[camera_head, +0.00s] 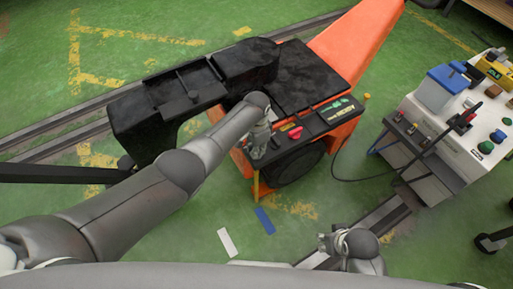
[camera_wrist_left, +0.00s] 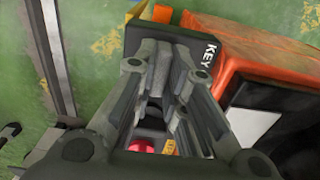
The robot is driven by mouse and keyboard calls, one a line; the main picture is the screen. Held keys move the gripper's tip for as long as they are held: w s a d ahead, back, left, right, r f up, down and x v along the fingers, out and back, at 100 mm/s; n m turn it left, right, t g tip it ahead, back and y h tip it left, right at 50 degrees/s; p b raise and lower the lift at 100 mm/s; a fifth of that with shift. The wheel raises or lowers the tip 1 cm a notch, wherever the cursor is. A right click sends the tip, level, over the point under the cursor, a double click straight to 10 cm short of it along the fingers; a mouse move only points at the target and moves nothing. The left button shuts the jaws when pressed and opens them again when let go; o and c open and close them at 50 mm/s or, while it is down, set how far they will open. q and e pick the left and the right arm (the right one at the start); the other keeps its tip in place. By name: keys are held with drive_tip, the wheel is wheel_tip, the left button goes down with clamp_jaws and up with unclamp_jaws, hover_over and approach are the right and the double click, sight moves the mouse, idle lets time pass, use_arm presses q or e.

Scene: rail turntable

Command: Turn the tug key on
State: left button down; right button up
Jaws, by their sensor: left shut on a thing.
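The tug (camera_head: 335,60) is an orange and black vehicle with a dark control panel (camera_head: 330,112) on its near side. My left gripper (camera_head: 262,148) is at the left end of that panel. In the left wrist view my left gripper (camera_wrist_left: 165,65) is shut beside the white "KEY" label (camera_wrist_left: 210,50) on the panel. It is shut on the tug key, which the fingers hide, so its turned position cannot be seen. My right gripper (camera_head: 335,241) is low in the head view, away from the tug; its fingers are too small to read.
A red knob (camera_head: 295,132) sits on the panel right of my left gripper; red also shows below the fingers in the wrist view (camera_wrist_left: 141,146). A white cart (camera_head: 465,135) with tools and a cable stands at the right. Rails (camera_head: 60,140) cross the green floor.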

use_arm(q)
drive_tip(key=c, duration=1.5)
unclamp_jaws()
drive_tip(key=shift+r, duration=0.15)
wheel_tip(320, 180, up, 12)
drive_tip(key=shift+f, duration=0.15)
